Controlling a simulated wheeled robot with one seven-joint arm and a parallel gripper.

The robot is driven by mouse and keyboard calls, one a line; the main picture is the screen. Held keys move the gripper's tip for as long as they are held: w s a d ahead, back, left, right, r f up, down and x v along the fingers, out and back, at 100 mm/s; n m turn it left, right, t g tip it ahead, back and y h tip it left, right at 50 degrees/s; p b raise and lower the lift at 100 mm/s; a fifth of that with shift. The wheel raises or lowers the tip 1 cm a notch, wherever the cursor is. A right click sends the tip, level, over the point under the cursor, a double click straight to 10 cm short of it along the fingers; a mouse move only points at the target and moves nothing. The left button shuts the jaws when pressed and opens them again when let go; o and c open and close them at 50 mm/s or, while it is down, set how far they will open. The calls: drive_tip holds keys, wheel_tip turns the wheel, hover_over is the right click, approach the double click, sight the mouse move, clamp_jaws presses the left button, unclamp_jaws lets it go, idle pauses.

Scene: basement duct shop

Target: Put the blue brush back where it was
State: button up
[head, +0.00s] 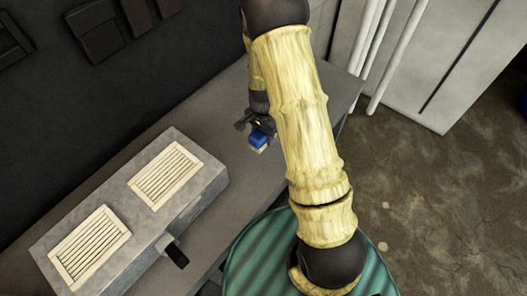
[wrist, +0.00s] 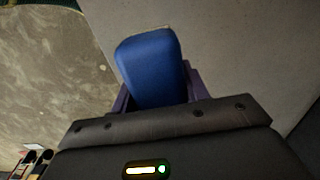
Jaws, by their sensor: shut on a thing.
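The blue brush (head: 259,138) is in my gripper (head: 254,125) in the head view, with a pale part showing at its lower end. In the wrist view the blue brush (wrist: 150,66) fills the space between the dark fingers of my gripper (wrist: 157,88). My gripper is shut on it. The brush is over or near the grey bench top (head: 222,130), to the right of the vented box. I cannot tell whether it touches the bench. My arm hides part of the bench behind it.
A grey metal duct box (head: 130,205) with two cream louvred vents (head: 165,175) stands on the bench at the left. White pipes (head: 395,55) and a pale cabinet (head: 455,60) stand at the back right. Bare bench top lies between the box and my gripper.

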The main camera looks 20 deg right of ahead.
drive_tip(key=p, duration=0.1)
hover_over(263, 156)
wheel_tip(263, 156, down, 5)
drive_tip(key=shift+w+r, duration=0.1)
drive_tip(key=shift+d+f+p, duration=0.1)
drive_tip(key=shift+f+p, duration=0.75)
drive_tip(key=shift+f, duration=1.25)
drive_tip(key=shift+f, duration=0.1)
drive_tip(key=shift+f, duration=0.1)
drive_tip(key=o, duration=1.1)
